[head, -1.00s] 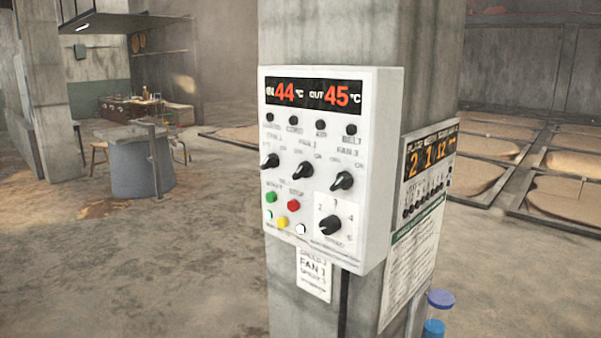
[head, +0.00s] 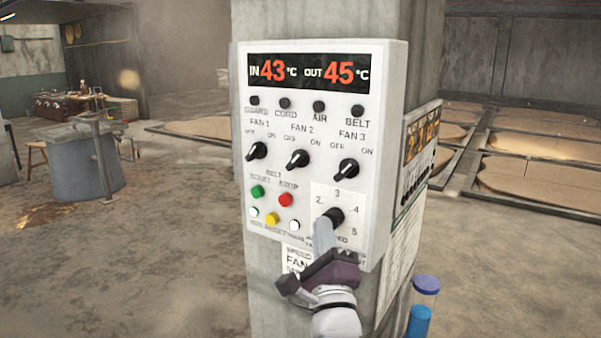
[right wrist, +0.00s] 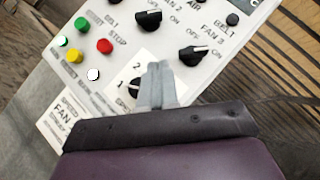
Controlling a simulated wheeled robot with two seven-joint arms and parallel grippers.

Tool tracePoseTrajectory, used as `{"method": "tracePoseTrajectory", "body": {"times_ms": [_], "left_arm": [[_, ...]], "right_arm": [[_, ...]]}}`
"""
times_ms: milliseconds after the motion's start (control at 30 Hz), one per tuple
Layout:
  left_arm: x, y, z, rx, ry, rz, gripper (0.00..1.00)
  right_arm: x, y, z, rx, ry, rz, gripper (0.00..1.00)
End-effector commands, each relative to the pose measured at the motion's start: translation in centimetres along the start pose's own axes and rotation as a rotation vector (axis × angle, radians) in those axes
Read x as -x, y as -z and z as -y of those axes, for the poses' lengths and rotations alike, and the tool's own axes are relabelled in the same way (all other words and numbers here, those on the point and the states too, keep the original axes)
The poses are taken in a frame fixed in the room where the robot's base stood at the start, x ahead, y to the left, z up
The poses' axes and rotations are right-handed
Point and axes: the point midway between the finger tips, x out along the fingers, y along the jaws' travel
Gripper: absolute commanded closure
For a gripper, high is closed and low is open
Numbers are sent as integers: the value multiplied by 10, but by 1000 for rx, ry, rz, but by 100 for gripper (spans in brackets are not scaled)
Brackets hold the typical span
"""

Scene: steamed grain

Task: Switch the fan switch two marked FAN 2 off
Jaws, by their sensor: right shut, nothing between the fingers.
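The FAN 2 switch (head: 298,158) is a black knob in the middle of the knob row on the white control panel (head: 222,150). Its handle slants to the upper right, on the ON side. In the right wrist view the FAN 2 knob (right wrist: 148,21) shows near the top. My right gripper (head: 324,228) is shut and empty, below and right of that knob, in front of the numbered speed dial (head: 334,214). Its shut fingertips (right wrist: 160,68) partly cover the dial in the right wrist view; contact cannot be told. My left gripper is not in view.
The FAN 1 knob (head: 257,151) and FAN 3 knob (head: 347,170) flank FAN 2. Green (head: 257,192), red (head: 286,199), yellow (head: 271,219) and white buttons sit below. The panel hangs on a concrete pillar (head: 330,20). A blue container (head: 419,320) stands at lower right.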

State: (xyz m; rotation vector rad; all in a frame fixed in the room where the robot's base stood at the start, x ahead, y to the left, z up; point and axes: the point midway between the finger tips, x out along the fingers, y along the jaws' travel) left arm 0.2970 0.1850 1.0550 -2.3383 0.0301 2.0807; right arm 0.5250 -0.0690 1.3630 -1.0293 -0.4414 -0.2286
Motion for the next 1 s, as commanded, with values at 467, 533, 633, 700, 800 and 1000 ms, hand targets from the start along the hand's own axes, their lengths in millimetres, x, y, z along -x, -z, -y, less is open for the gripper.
{"method": "tracePoseTrajectory", "body": {"times_ms": [467, 533, 633, 700, 800, 1000], "left_arm": [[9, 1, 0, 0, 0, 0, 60], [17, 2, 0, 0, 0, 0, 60], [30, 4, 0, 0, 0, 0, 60], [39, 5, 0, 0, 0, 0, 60], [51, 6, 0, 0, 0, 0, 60], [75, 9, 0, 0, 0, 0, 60]], "right_arm": [[-13, -1, 2, -20, -4, -2, 100], [-25, -2, 3, -19, -4, -2, 100], [-47, -2, 4, -18, -4, -2, 100], [-63, -2, 4, -19, -5, -2, 100], [-85, -2, 4, -19, -5, -1, 100], [-116, -16, 4, -20, -6, 1, 100]]}}
